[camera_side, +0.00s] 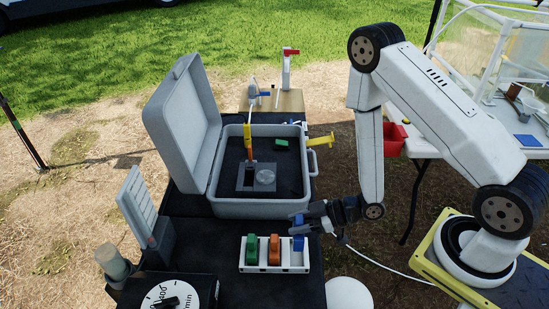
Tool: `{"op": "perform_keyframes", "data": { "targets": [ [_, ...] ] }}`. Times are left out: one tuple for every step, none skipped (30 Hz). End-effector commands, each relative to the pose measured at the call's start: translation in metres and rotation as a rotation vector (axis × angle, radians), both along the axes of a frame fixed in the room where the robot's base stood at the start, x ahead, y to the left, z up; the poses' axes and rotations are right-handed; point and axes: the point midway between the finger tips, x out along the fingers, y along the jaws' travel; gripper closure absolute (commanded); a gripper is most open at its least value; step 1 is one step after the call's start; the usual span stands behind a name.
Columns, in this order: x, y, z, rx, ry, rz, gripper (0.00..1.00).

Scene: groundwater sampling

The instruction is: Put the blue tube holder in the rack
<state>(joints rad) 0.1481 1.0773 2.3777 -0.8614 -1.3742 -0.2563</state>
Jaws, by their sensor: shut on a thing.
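The blue tube holder (299,243) is at the right end of the white rack (274,269). My gripper (298,225) comes in from the right and is shut on the holder's upper part, with blue showing above and below the fingers. The holder looks upright. Its lower end meets the rack's right-hand place in the picture, but I cannot tell whether it is seated or just above. A green holder (252,249) and an orange holder (275,249) stand in the rack's left and middle places.
An open grey case (262,208) stands just behind the rack, its lid raised at left. A dial device (178,295) is at front left and a white rounded object (348,293) at front right. A red bin (393,139) hangs at the right table.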

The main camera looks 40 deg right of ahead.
Motion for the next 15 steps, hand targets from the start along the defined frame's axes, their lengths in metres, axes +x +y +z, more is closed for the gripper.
{"op": "perform_keyframes", "data": {
  "targets": [
    [0.000, 0.000, 0.000, 0.000, 0.000, 0.000, 1.00],
    [0.000, 0.000, -0.001, 0.000, 0.000, 0.000, 1.00],
    [0.000, 0.000, -0.002, 0.000, 0.000, -0.001, 1.00],
    [0.000, 0.000, -0.003, 0.000, 0.000, -0.001, 1.00],
    [0.000, 0.000, -0.005, 0.000, 0.000, -0.001, 1.00],
    [0.000, 0.000, -0.007, 0.000, 0.000, -0.001, 1.00],
    [0.001, 0.000, -0.010, 0.000, 0.000, -0.001, 1.00],
    [0.001, 0.000, -0.012, 0.001, 0.001, -0.002, 1.00],
    [0.000, 0.000, -0.016, 0.001, 0.003, -0.001, 1.00],
    [0.000, 0.000, -0.018, 0.001, 0.002, -0.002, 1.00],
    [0.001, 0.000, -0.021, 0.002, 0.002, -0.002, 1.00],
    [0.000, 0.000, -0.025, 0.001, 0.002, -0.002, 1.00],
    [0.000, 0.000, -0.028, 0.001, 0.002, -0.002, 1.00],
    [0.000, 0.000, -0.031, 0.001, 0.002, -0.002, 1.00],
    [0.000, 0.000, -0.035, 0.000, 0.002, -0.002, 1.00]
  ]
}}
